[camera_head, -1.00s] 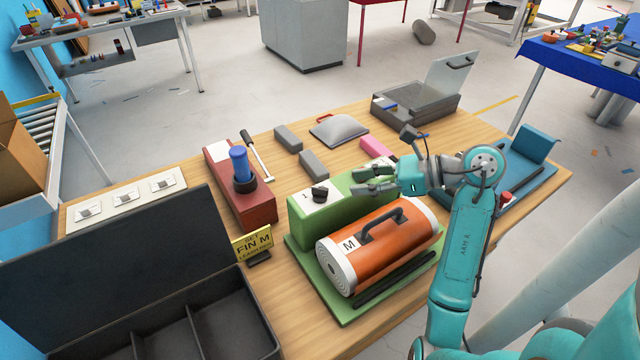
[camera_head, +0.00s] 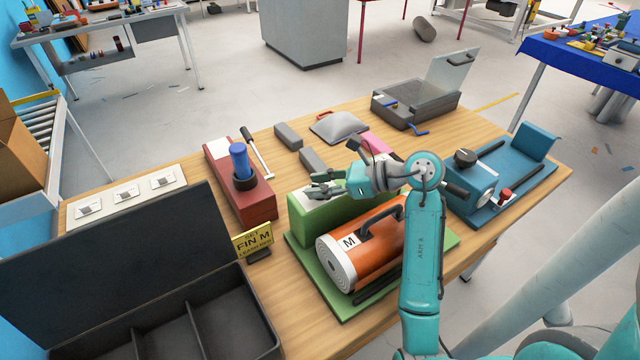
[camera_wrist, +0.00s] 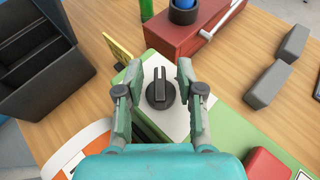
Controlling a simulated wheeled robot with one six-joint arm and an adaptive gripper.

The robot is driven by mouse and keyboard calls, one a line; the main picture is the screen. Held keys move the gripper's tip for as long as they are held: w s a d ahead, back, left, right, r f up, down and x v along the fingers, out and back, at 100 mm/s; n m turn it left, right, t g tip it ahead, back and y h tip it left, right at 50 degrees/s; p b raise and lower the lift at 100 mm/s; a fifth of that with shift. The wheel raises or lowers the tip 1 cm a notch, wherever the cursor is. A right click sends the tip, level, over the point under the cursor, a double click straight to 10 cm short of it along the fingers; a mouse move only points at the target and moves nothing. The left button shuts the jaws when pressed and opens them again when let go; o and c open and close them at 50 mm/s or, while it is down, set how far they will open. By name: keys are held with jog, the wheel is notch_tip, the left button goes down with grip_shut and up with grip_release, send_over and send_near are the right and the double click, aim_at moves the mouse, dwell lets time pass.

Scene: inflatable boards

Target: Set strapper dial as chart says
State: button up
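The black dial (camera_wrist: 160,90) sits on a white plate (camera_wrist: 172,122) on top of the green machine (camera_head: 322,225). In the wrist view its ridge points roughly toward the top of the picture. My gripper (camera_wrist: 159,76) is open, with one finger on each side of the dial and a visible gap. In the head view my gripper (camera_head: 312,190) is over the machine's left end and hides the dial. An orange cylinder (camera_head: 385,232) marked M lies in front of the green machine.
A red block with a blue-handled tool (camera_head: 240,163) stands left of the green machine. A blue machine (camera_head: 470,188) with its own black knob (camera_head: 465,157) is at right. An open black case (camera_head: 165,335) is at front left. Grey blocks (camera_head: 288,136) lie behind.

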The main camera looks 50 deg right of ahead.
grip_shut()
jog(key=shift+m, duration=0.3)
jog(key=m+t+h, duration=0.1)
jog(key=m+h, duration=0.3)
jog(key=h, duration=0.1)
jog(key=shift+a+t, duration=0.15)
jog(key=shift+t, duration=0.25)
jog(key=shift+m+h, duration=2)
jog(key=shift+h, duration=0.3)
jog(key=shift+d+g+h, duration=0.2)
jog(key=shift+g+h, duration=0.1)
grip_release()
